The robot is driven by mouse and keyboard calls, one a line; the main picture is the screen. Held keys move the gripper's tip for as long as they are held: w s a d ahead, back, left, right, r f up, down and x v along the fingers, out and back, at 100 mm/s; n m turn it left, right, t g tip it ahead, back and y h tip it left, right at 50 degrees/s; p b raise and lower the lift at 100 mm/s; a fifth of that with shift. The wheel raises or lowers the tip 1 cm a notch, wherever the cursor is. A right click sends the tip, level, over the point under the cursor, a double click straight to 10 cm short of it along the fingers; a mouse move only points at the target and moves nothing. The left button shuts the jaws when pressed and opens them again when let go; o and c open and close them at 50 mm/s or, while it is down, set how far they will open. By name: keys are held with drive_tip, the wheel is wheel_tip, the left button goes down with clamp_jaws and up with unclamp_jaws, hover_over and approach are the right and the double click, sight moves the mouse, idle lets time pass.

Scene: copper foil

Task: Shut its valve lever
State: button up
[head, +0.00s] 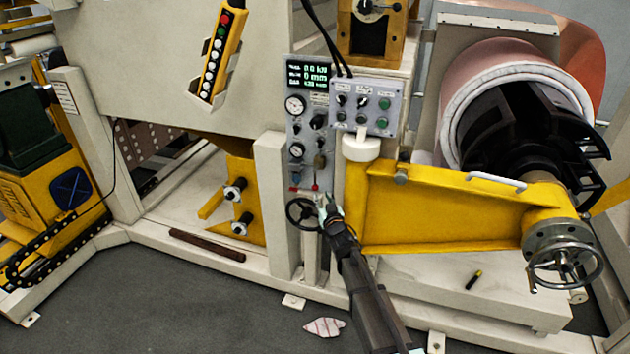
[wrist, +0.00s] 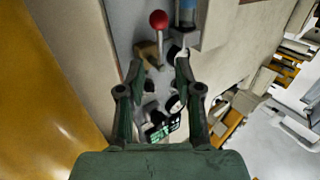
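The grey control panel (head: 297,135) stands upright at the middle of the head view. Low on it is a lever with a red ball knob (head: 315,187), just above my gripper (head: 329,202). In the wrist view the red ball knob (wrist: 158,19) sits on a short metal stem by a brass-coloured valve body (wrist: 148,54). My gripper (wrist: 159,69) is open, with its two dark fingers apart and nothing seen held. The knob lies beyond the fingertips. Whether a finger touches the valve body I cannot tell.
A dark handwheel (head: 303,214) is close to the left of my gripper. A yellow swing arm (head: 440,210) stands to its right. A blue-topped cylinder (wrist: 186,12) is beside the knob. A switch box (head: 364,106) juts out above.

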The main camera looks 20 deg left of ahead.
sight(315, 182)
drive_tip(key=p+x, duration=0.2)
drive_tip(key=x, duration=0.8)
drive_tip(key=shift+w+a, duration=0.1)
drive_tip(key=shift+w, duration=0.1)
clamp_jaws()
